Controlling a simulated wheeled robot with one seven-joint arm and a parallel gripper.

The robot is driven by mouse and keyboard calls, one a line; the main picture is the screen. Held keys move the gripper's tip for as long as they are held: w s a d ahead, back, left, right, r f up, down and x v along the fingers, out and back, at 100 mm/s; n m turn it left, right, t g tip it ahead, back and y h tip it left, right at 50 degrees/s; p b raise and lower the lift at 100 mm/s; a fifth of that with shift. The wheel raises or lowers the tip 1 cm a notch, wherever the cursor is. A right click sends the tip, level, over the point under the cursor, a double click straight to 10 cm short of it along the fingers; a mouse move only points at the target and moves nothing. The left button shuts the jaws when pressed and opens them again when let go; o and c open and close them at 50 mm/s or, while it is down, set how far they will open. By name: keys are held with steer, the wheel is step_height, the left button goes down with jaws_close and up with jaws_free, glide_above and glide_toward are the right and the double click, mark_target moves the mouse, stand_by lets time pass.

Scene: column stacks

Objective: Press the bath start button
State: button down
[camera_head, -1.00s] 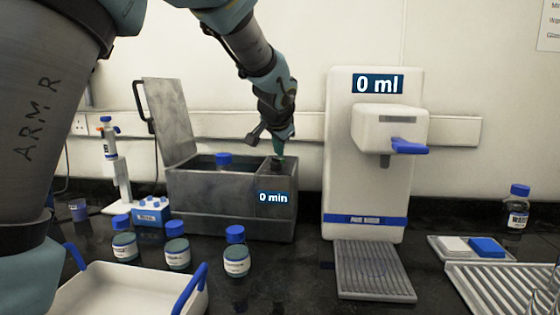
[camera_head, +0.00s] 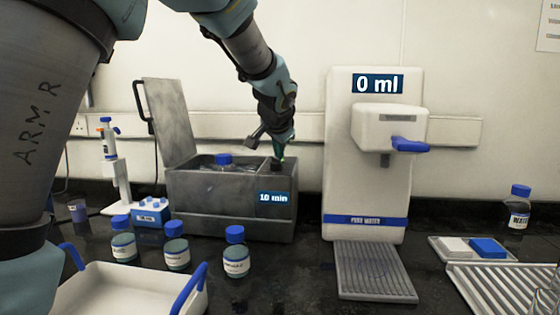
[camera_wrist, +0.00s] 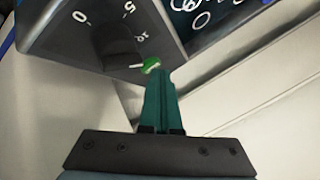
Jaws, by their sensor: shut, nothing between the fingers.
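The grey bath (camera_head: 225,200) stands on the bench with its lid raised at the left. Its display reads 10 min. A blue-capped bottle (camera_head: 223,159) sits inside the bath. My gripper (camera_head: 279,157) is shut and empty, pointing down over the right end of the bath's top. In the wrist view my gripper's green fingertips (camera_wrist: 154,72) are at a small green-lit button (camera_wrist: 151,64) beside a dark dial (camera_wrist: 115,45) marked 0, 5 and 10. The tips appear to touch the button or sit just off it; I cannot tell which.
Several blue-capped bottles (camera_head: 236,253) stand in front of the bath. A white tray with blue handles (camera_head: 130,285) is at the front left. The water dispenser (camera_head: 340,180), reading 0 ml, stands close to the right of the bath. A pipette stand (camera_head: 122,180) is at the left.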

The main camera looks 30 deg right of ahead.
steer(key=shift+f+b, duration=0.3)
steer(key=shift+f, duration=0.25)
steer(key=shift+r, duration=0.1)
steer(key=shift+r+p, duration=0.55)
steer(key=shift+r, duration=0.2)
steer(key=shift+r+p, duration=2)
steer(key=shift+r, duration=0.7)
